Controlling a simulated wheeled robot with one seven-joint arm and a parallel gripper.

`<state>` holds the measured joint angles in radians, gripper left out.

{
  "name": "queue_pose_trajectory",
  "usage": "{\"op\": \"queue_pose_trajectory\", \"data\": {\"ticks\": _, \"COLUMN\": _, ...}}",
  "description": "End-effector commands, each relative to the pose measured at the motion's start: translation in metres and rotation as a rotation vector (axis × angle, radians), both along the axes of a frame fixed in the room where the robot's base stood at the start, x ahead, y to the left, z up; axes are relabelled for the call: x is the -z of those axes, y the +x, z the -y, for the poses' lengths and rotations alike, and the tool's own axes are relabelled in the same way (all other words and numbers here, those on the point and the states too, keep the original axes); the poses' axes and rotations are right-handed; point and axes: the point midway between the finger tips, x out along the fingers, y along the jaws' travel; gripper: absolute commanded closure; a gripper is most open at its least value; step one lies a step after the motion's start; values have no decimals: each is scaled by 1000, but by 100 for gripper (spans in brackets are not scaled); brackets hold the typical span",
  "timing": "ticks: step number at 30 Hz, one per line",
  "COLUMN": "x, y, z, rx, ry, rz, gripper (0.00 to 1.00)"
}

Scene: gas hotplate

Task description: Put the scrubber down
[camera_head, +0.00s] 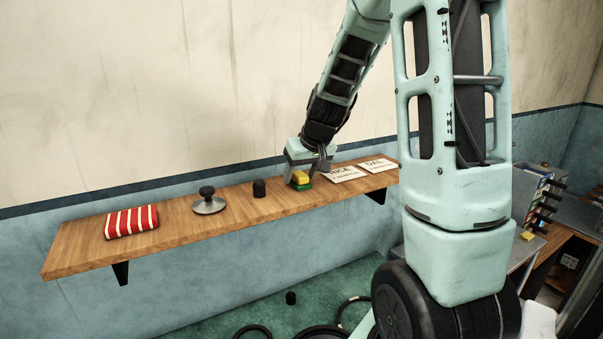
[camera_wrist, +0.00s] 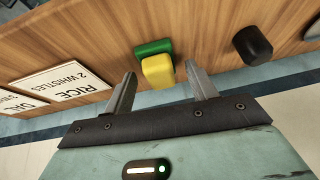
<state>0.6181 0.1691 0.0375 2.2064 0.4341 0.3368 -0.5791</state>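The scrubber (camera_head: 300,178) is a small sponge block, yellow with a green layer. It sits on the wooden shelf (camera_head: 233,208), right of the black knob. In the wrist view the scrubber (camera_wrist: 158,70) shows its yellow part nearer the gripper and its green part beyond, against the wood. My gripper (camera_head: 304,173) is right at it, above the shelf. In the wrist view my gripper (camera_wrist: 160,72) is open, with one finger on each side of the scrubber's yellow part and a visible gap on both sides.
On the shelf are a red-and-white striped cloth (camera_head: 131,222), a metal lid-like disc with a black knob (camera_head: 209,203), a black knob (camera_head: 259,188), and rice (camera_head: 342,173) and dal (camera_head: 378,166) cards right of the scrubber. The wall stands behind. Shelf between cloth and disc is clear.

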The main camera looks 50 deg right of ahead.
Motion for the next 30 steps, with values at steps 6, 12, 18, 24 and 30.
{"op": "queue_pose_trajectory", "data": {"ticks": 6, "x": -5, "y": 0, "z": 0, "rx": 0, "ry": 0, "rz": 0, "gripper": 43}}
{"op": "queue_pose_trajectory", "data": {"ticks": 12, "x": -29, "y": -13, "z": -3, "rx": 0, "ry": -3, "rz": 5, "gripper": 43}}
{"op": "queue_pose_trajectory", "data": {"ticks": 18, "x": -67, "y": -32, "z": -8, "rx": -1, "ry": -4, "rz": 6, "gripper": 43}}
{"op": "queue_pose_trajectory", "data": {"ticks": 24, "x": -96, "y": -47, "z": -12, "rx": -1, "ry": -2, "rz": 4, "gripper": 43}}
{"op": "queue_pose_trajectory", "data": {"ticks": 30, "x": -108, "y": -53, "z": -14, "rx": 1, "ry": 0, "rz": 1, "gripper": 43}}
